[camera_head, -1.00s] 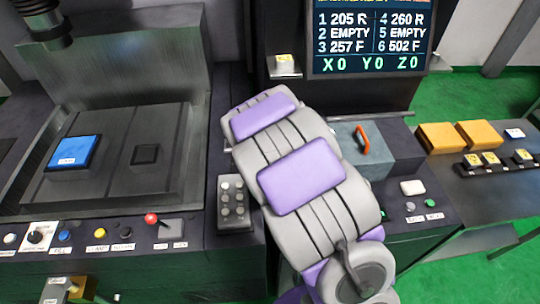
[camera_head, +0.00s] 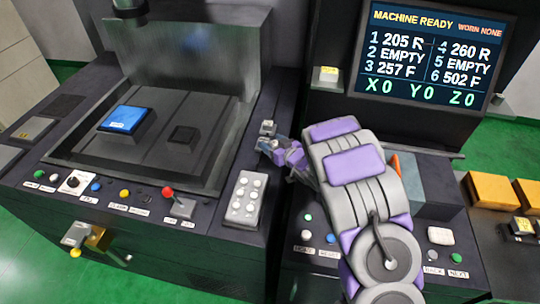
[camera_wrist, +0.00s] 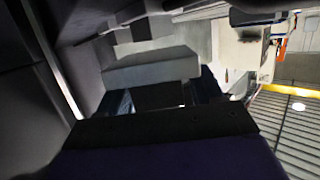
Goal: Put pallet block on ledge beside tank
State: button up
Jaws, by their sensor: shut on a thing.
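My gripper (camera_head: 270,142) is at the right side of the tank (camera_head: 215,150), over the narrow dark ledge (camera_head: 262,108) there. It is shut on a small grey block (camera_head: 268,127), which I take to be the pallet block. In the wrist view the grey block (camera_wrist: 150,70) shows large beyond the dark gripper edge. I cannot tell whether the block touches the ledge. The tank holds a blue-topped block (camera_head: 124,119) and a small dark square (camera_head: 183,137).
A keypad (camera_head: 245,197) and a red-knobbed lever (camera_head: 170,194) stand on the panel near the tank. The screen (camera_head: 430,52) reads machine ready. A grey box (camera_head: 434,185) is partly behind my arm. Orange blocks (camera_head: 492,190) lie at the right.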

aim_at(269, 158)
jog(key=d+f, duration=0.2)
jog(key=d, duration=0.1)
jog(key=shift+f, duration=0.2)
jog(key=a+f, duration=0.1)
jog(key=a, duration=0.1)
jog(key=a+f+b, duration=0.1)
jog(key=a, duration=0.1)
jog(key=shift+f, duration=0.3)
jog(key=shift+a, duration=0.25)
jog(key=o, duration=1)
jog(key=shift+d, duration=0.1)
jog(key=o, duration=0.5)
jog(key=d, duration=0.3)
jog(key=shift+d+r, duration=0.15)
jog(key=shift+r, duration=0.05)
jog(key=shift+c, duration=0.2)
